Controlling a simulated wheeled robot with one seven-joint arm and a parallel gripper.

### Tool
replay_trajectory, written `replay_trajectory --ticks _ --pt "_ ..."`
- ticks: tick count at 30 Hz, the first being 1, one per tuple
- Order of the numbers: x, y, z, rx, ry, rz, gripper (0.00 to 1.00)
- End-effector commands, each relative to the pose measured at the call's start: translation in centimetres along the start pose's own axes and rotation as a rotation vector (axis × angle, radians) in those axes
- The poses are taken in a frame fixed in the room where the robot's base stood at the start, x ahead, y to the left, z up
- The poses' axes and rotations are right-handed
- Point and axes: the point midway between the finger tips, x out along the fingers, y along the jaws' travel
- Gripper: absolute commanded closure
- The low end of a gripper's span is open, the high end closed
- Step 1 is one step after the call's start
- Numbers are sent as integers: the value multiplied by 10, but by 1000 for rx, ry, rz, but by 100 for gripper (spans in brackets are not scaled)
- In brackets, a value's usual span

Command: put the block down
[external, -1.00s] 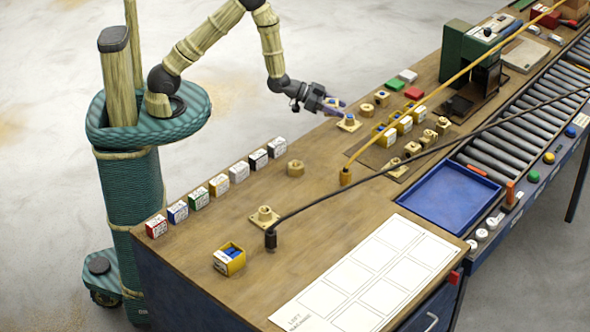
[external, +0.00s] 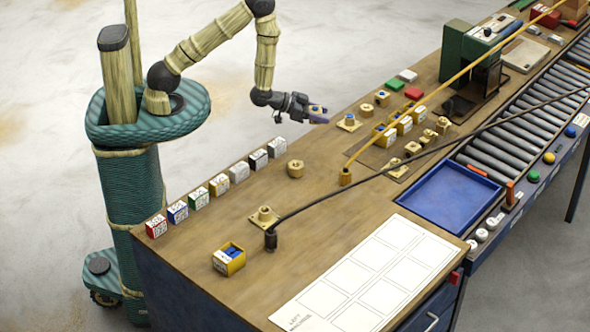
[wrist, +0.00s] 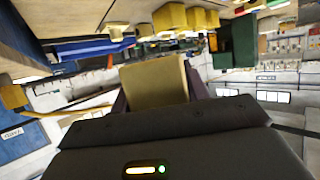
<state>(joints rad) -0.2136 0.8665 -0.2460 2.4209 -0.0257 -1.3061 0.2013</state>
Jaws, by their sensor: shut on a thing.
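My gripper (external: 317,112) is shut on a brass-coloured block (wrist: 153,83), which fills the space between the two dark fingers in the wrist view.
Several brass pieces stand on and around a dark mat (external: 376,160). A round brass piece (external: 295,167) and a row of coloured boxes (external: 219,184) line the left edge. An open blue tray (external: 448,196) is at right. Two cables cross the bench. Bare wood lies at the front middle.

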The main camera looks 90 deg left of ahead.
Motion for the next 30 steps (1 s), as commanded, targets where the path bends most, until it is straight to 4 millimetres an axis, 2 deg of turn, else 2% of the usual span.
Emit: replay_trajectory --ticks 1,4,10,30 --pt "-3 0 14 -1 -6 2 100" --pt "-12 1 35 -1 -6 2 100" --pt "-25 1 61 -2 -1 2 100" --pt "-27 1 63 -2 4 2 100"
